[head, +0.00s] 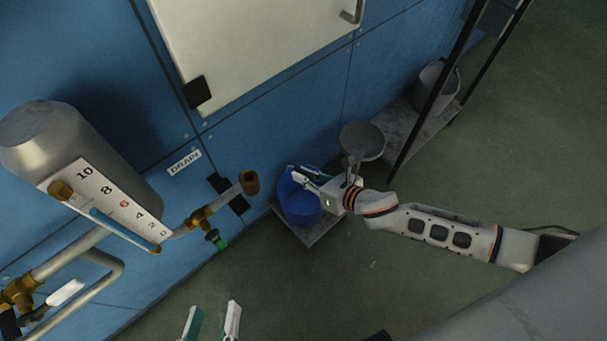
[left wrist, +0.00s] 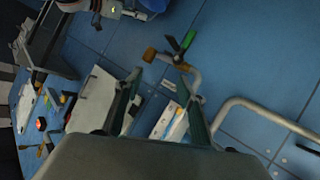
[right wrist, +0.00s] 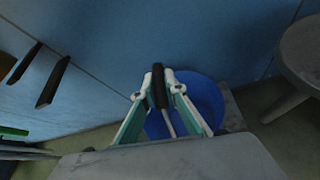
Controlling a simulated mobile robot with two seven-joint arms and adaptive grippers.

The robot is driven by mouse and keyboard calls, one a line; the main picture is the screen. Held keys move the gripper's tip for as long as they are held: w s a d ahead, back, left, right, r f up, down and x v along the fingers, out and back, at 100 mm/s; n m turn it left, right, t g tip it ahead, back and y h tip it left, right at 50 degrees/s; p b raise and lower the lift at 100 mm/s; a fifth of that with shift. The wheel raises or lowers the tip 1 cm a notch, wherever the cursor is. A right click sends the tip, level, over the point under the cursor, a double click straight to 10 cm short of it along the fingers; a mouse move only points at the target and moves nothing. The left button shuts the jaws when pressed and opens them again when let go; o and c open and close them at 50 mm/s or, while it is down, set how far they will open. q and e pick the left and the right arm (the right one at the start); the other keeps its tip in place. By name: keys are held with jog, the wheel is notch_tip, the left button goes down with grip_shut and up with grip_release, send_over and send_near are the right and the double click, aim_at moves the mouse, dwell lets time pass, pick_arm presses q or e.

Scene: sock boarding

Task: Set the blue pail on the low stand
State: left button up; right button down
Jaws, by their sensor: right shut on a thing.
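The blue pail (head: 298,207) is upright by the blue wall, over the low grey stand (head: 311,236). I cannot tell whether its base touches the stand. The pail also shows in the right wrist view (right wrist: 206,98), with the stand (right wrist: 233,112) at its right. My right gripper (head: 298,176) is at the pail's top, shut on the black grip of its handle (right wrist: 158,86). The gripper hides part of the pail's rim. My left gripper (head: 213,318) is open and empty at the bottom of the head view, away from the pail.
A brass drain spout (head: 249,182) with a green-handled valve (head: 217,240) juts from the wall left of the pail. A round grey stool (head: 362,140) stands beyond my right gripper. A grey bucket (head: 436,84) sits on a low shelf. The floor in front is clear.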

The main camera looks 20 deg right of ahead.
jog(key=shift+f, duration=0.1)
pick_arm(q)
jog(key=shift+d, duration=0.1)
pick_arm(e)
jog(key=c, duration=2.1)
grip_release()
jog(key=shift+s+d+r, duration=0.1)
jog(key=shift+s+r, duration=0.05)
jog(key=shift+r, duration=0.15)
pick_arm(q)
jog(key=a+m+p, duration=0.2)
jog(key=a, duration=0.1)
jog(key=a+m+p, duration=0.1)
jog(key=shift+w+a+g+y, duration=0.15)
jog(key=shift+w+g+y, duration=0.15)
jog(key=shift+y, duration=0.1)
pick_arm(e)
jog(key=v, duration=1.1)
jog(key=shift+s+d, duration=0.15)
jog(key=shift+s, duration=0.15)
pick_arm(q)
jog(key=shift+w+r, duration=0.15)
jog(key=shift+r, duration=0.05)
